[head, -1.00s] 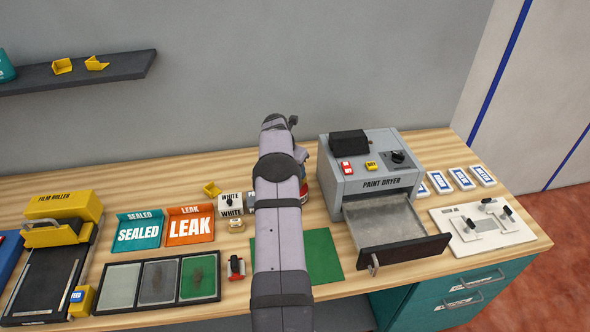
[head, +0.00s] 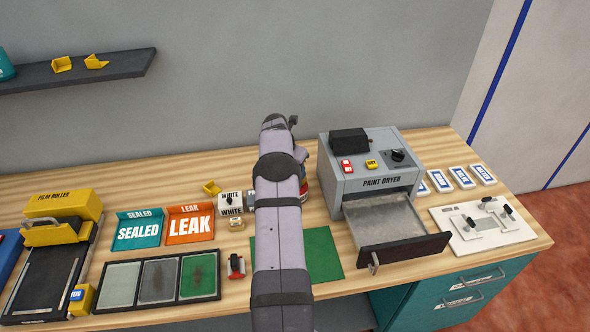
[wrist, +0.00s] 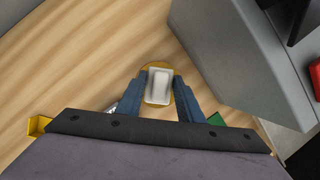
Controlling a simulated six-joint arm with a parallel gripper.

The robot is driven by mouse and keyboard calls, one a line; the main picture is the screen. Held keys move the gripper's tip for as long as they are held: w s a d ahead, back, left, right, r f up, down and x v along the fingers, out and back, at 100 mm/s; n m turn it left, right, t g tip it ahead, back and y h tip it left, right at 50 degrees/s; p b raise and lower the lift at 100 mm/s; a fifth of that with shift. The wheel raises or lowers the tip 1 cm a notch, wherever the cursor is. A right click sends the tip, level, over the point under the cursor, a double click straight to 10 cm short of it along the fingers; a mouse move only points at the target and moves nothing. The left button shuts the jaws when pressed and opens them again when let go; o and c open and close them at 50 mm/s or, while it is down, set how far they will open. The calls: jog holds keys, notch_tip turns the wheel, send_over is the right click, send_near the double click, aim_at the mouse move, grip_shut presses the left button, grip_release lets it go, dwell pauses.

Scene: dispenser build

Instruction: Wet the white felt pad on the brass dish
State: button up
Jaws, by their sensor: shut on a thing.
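In the wrist view, my gripper (wrist: 162,80) has its two blue fingers either side of a small pale rectangular thing (wrist: 158,90) with a raised rim, and is shut on it. A round yellow-brass surface (wrist: 157,66), which looks like the brass dish, shows beneath and around it. I cannot tell whether the pale thing touches the dish, and I see no separate felt pad. In the head view, my arm hides the gripper's fingers, the dish and the held thing.
Left of my arm are the white-labelled block (head: 231,204), a small beige piece (head: 236,224) and a red-black clamp-like piece (head: 236,266). A green mat (head: 322,255) lies partly under my arm.

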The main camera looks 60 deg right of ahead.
dwell(0.3)
jog(key=shift+r+p, duration=2.8)
jog(key=shift+r, duration=0.7)
jog(key=shift+w, duration=0.1)
